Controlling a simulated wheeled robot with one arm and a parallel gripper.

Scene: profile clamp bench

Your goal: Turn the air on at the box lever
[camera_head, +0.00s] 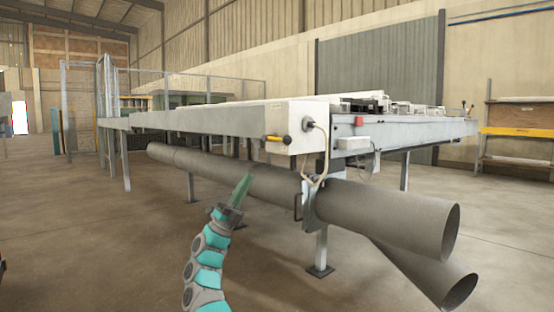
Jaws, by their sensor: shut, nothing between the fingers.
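The box (294,118) is a pale housing at the near end of the long bench, in the middle of the head view. Its lever (277,139) is yellow with a dark end and sticks out roughly sideways to the left from the box's lower left side. My gripper (246,178) is shut and empty, pointing up. In the picture it is below and to the left of the lever, apart from it, in front of the grey pipe. The fingertips are small and partly blurred against the pipe.
A thick grey pipe (385,213) runs under the bench, with a second pipe (430,275) below it. A cable (324,160) hangs from the box beside the bench leg. A red button (359,121) is to the right. The floor (110,250) at left is clear.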

